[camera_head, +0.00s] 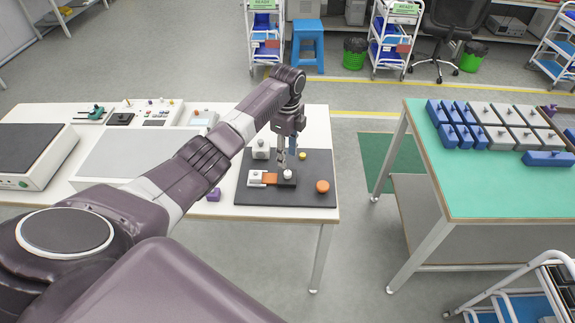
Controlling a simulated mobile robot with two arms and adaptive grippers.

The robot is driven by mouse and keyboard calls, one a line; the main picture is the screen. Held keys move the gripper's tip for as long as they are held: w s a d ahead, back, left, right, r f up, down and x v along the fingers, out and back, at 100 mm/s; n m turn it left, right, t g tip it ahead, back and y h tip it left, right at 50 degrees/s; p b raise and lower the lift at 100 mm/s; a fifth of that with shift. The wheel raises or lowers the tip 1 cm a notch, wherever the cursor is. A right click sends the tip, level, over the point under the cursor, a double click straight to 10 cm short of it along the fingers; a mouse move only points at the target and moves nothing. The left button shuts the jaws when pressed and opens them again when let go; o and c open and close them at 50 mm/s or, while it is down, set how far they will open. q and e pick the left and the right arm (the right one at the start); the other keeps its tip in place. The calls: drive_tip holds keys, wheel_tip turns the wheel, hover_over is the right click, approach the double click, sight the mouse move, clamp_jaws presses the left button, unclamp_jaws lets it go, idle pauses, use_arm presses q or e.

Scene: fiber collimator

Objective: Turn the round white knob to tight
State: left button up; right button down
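A round white knob (288,173) sits on a small black block, joined on its left to an orange strip (269,178) and a white piece (255,176). These lie on a dark grey mat (260,197) at the right end of the white table. My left gripper (287,160) points down directly above the knob, its fingertips close to the knob's top. Whether they touch it, and whether the fingers are open or shut, is too small to tell. My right gripper is out of view.
A green-topped table (500,190) stands to the right, across a floor gap.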

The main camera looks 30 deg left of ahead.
use_arm(q)
wheel_tip(320, 180, up, 5)
drive_tip(key=shift+f, duration=0.1)
idle(0.6)
